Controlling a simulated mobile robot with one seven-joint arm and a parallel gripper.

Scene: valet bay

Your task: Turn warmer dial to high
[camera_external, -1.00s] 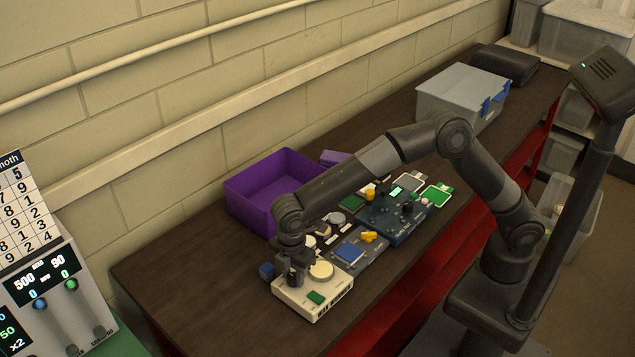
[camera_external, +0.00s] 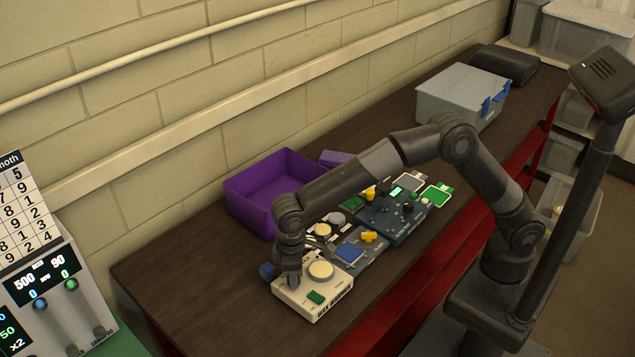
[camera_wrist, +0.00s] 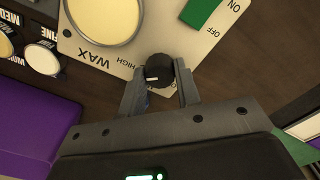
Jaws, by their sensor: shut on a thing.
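The wax warmer (camera_external: 331,303) is a cream box at the near end of the bench, with a round pale wax pot (camera_external: 321,270) and a green switch (camera_external: 316,298). In the wrist view its panel (camera_wrist: 95,55) appears upside down, lettered WAX, HIGH, ON and OFF. The black dial (camera_wrist: 159,69) is between the fingers of my gripper (camera_wrist: 158,84), which is shut on it. Its white pointer mark points left in the wrist view, close to the HIGH lettering. In the external view my gripper (camera_external: 291,273) hides the dial.
A purple bin (camera_external: 246,198) stands behind the warmer by the wall. A small dark blue block (camera_external: 267,271) lies just left of it. A blue-topped unit (camera_external: 349,252) and a dark control panel (camera_external: 392,219) sit to the right. The bench's near left is clear.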

